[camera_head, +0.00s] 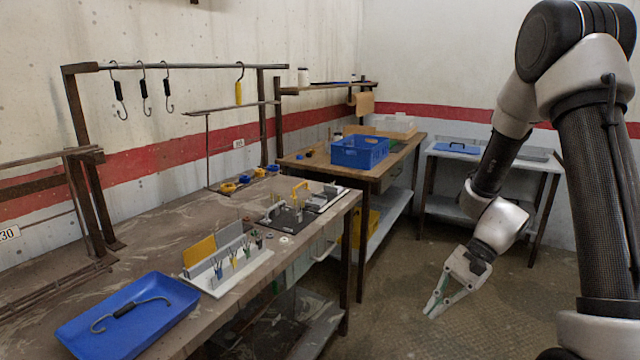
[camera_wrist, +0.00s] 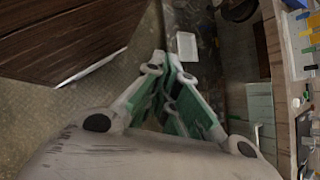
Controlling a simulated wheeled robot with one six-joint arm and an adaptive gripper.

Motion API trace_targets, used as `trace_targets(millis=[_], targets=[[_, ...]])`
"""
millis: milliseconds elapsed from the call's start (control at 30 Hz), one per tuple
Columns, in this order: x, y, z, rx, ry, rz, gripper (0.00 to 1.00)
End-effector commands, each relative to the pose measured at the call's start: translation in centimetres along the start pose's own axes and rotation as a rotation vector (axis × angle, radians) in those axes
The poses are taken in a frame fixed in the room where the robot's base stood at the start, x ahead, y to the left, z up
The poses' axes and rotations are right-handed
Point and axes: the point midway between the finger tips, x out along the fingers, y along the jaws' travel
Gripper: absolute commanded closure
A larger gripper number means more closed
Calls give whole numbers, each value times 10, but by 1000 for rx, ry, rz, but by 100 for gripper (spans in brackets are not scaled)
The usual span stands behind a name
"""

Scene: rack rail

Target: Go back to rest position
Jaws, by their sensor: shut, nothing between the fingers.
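My gripper (camera_head: 437,304) hangs at the end of my arm over the open floor, to the right of the workbench (camera_head: 215,318) in the head view. Its fingers point down and to the left. In the wrist view the green-lined fingers (camera_wrist: 168,85) come together at their tips with nothing between them. The gripper is apart from the bench and touches nothing that I can see.
A rail (camera_head: 180,65) with several hooks stands over the bench. A blue tray (camera_head: 128,318) holds one hook. A blue crate (camera_head: 360,150) stands on the farther table. A grey table (camera_head: 490,157) is at the back. Floor (camera_head: 400,275) is clear below my gripper.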

Motion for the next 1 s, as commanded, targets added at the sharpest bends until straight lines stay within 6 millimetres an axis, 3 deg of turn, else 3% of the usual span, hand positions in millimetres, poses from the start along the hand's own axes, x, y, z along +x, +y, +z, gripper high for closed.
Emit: trace_targets(millis=[200, 500, 633, 800, 1000], targets=[[-75, 49, 48, -326, 218, 228, 100], [-157, 96, 104, -649, 549, 450, 100], [-180, 108, 130, -740, 693, 485, 100], [-196, 110, 158, -810, 837, 446, 100], [-205, 106, 174, -847, 913, 413, 100]])
